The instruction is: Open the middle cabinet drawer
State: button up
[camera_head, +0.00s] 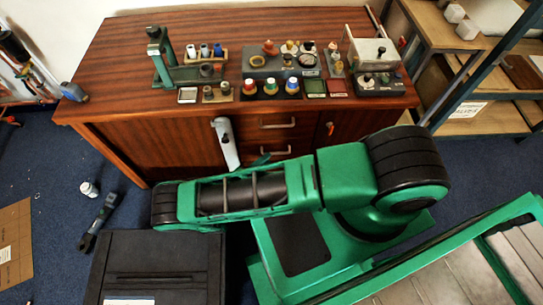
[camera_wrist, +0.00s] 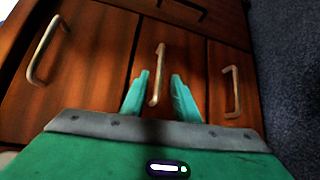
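The wooden cabinet (camera_head: 180,145) stands ahead of me. Its stacked drawer fronts show sideways in the wrist view, with the floor to the right. The middle drawer (camera_wrist: 190,55) looks closed, and its pale bar handle (camera_wrist: 158,65) lies between my fingers. My gripper (camera_wrist: 160,76) is open, with one green finger on each side of this handle; I cannot tell whether either touches it. The top drawer handle (camera_wrist: 42,52) is left of it and the bottom drawer handle (camera_wrist: 230,90) right of it. In the head view my arm covers the lower cabinet front.
The cabinet top carries a green stand (camera_head: 160,60), several small bottles and a grey box (camera_head: 368,52). A white, slanted object (camera_head: 226,143) stands out at the cabinet front. A black case (camera_head: 160,255) is at lower left, and a shelf (camera_head: 480,120) is at right.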

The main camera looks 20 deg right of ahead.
jog(key=shift+x, duration=2.2)
grip_shut()
